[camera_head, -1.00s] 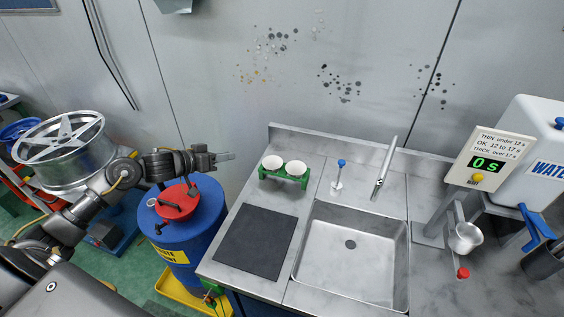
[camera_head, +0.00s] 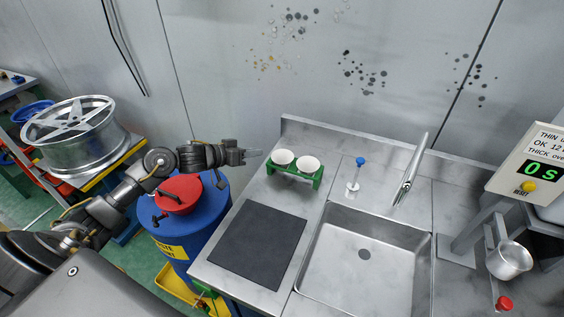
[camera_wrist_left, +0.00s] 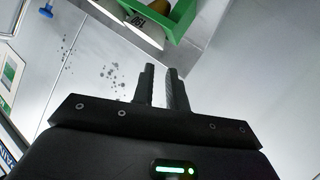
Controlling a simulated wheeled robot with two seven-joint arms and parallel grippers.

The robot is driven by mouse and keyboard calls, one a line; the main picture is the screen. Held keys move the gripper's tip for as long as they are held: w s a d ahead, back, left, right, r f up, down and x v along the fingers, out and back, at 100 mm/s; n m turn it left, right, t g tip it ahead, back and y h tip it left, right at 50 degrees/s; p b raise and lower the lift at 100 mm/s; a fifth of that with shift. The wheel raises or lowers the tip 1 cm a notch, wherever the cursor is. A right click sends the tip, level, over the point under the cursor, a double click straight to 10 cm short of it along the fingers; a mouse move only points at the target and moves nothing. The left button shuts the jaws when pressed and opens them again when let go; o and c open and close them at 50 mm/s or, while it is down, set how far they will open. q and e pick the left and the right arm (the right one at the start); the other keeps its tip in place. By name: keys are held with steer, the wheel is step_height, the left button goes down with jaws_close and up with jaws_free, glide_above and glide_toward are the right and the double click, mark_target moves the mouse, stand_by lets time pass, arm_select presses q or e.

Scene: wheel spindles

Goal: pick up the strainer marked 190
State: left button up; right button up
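Two white cup-shaped strainers, a left one (camera_head: 284,157) and a right one (camera_head: 308,164), sit side by side in a green stand (camera_head: 318,181) at the back left of the steel counter. I cannot read their marks in the head view. My left gripper (camera_head: 253,154) is just left of the stand, empty, with a narrow gap between its fingers. In the left wrist view the gripper (camera_wrist_left: 161,80) points towards the green stand (camera_wrist_left: 182,18) and a white strainer with a dark, unclear mark (camera_wrist_left: 128,22). My right gripper is not in view.
A dark mat (camera_head: 258,246) lies in front of the stand. A sink (camera_head: 350,275) with a tap (camera_head: 410,175) is to the right, near a blue-topped dispenser (camera_head: 354,175). A blue drum (camera_head: 203,220) with a red lid stands below my left arm. A metal cup (camera_head: 510,259) is at the far right.

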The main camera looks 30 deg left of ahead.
arm_select(q)
steer(key=p+x, duration=0.2)
steer(key=x, duration=0.6)
steer(key=shift+f, duration=0.1)
steer(key=shift+s, duration=0.1)
jaws_close()
